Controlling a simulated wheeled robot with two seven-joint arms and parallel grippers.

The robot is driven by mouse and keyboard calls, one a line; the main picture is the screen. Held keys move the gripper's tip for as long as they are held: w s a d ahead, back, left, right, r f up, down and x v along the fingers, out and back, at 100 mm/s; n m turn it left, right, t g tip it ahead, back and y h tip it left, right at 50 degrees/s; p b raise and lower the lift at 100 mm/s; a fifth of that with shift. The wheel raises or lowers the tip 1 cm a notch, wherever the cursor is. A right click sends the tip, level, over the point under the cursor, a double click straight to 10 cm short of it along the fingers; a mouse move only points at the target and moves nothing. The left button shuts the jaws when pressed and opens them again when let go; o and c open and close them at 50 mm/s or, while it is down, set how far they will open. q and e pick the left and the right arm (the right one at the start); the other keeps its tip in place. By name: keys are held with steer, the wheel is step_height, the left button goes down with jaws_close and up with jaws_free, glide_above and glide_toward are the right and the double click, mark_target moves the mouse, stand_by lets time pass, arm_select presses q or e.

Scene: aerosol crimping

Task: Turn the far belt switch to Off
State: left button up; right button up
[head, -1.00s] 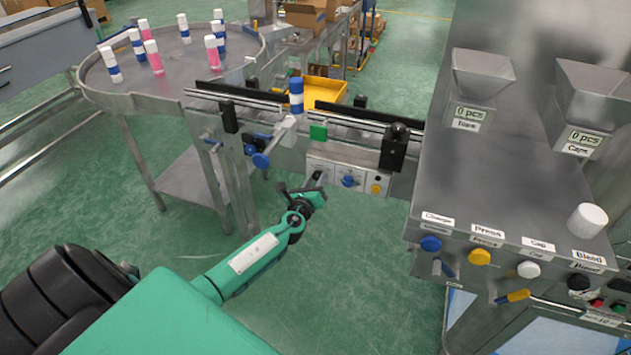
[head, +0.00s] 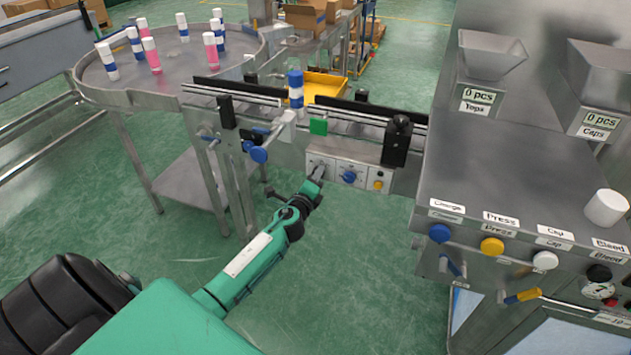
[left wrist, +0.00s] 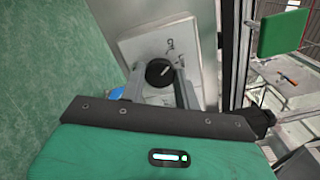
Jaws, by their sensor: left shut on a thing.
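A pale control panel (head: 361,184) hangs under the conveyor's near side, with several controls in a row. My left gripper (head: 318,174) is at the panel's left plate and covers the control there in the head view. In the left wrist view, a round black switch knob (left wrist: 158,72) on the white plate (left wrist: 145,42) sits between the fingers of my left gripper (left wrist: 160,86), which are shut on it. The plate's marks are too small to read, and so is the knob's setting. A blue knob (head: 349,177) is just to the right. My right gripper is not in view.
A blue-and-white can (head: 296,88) stands on the conveyor (head: 265,97). A green block (head: 318,126) and a blue-headed handle (head: 258,154) are near the gripper. A round table (head: 120,95) with several cans is at left; the crimping bench (head: 520,185) is at right.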

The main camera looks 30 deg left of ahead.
arm_select(q)
steer(key=shift+n+b, duration=0.3)
steer(key=shift+n, duration=0.9)
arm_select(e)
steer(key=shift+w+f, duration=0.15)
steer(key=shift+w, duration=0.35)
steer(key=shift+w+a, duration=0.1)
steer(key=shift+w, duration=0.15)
arm_select(q)
steer(key=o, duration=1)
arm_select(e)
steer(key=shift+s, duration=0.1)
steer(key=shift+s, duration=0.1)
arm_select(q)
steer(key=b+v, duration=0.1)
steer(key=v, duration=1.3)
steer(key=shift+a+f, duration=0.1)
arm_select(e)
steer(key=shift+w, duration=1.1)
